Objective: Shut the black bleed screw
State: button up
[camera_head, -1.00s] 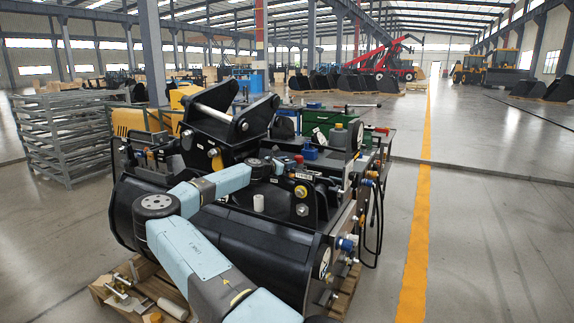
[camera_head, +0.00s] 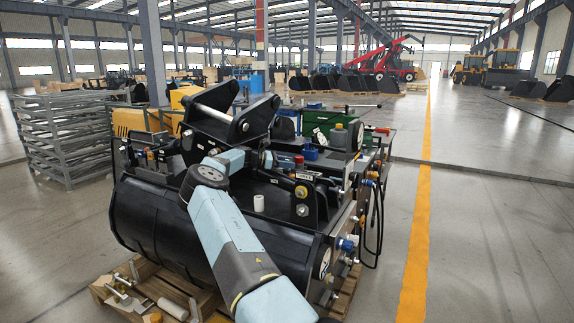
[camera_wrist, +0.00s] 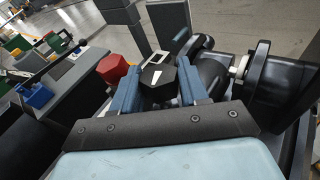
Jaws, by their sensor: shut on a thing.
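In the wrist view, my gripper (camera_wrist: 157,84) has its two blue fingers on either side of a black bleed screw (camera_wrist: 153,79) with an angular head and a white mark on top. The fingers are shut on this head. A red knob (camera_wrist: 113,68) stands just left of the left finger, close to it. The lower part of the black screw is hidden by the fingers and gripper body. In the head view, my arm reaches over the black coupler, and the gripper and black screw are too small and covered to make out; the red knob (camera_head: 299,159) shows there.
A large black bucket (camera_head: 160,220) lies on a wooden pallet (camera_head: 147,285). Black coupler brackets (camera_head: 228,120) rise behind my arm. A blue box (camera_wrist: 38,96) sits on the bench left in the wrist view. Hoses (camera_head: 380,215) hang at the right side. Floor to the right is free.

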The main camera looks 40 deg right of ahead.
aim_at(288, 160)
jog(key=shift+s+d+f+m+g+y, duration=0.1)
jog(key=shift+f+m+g+y, duration=0.05)
jog(key=shift+m+g+y, duration=0.3)
dwell(0.3)
jog(key=o, duration=1)
jog(key=shift+r, duration=0.35)
notch_tip(288, 160, up, 3)
jog(key=shift+f, duration=0.1)
jog(key=s+a+r, duration=0.2)
jog(key=s+r, duration=0.1)
jog(key=s, duration=0.1)
jog(key=s+a+r, duration=0.3)
jog(key=s, duration=0.1)
jog(key=s+a+r, duration=0.2)
jog(key=s+r, duration=0.1)
jog(key=shift+s+a+r, duration=0.2)
jog(key=shift+s+r, duration=0.05)
jog(key=shift+s, duration=0.15)
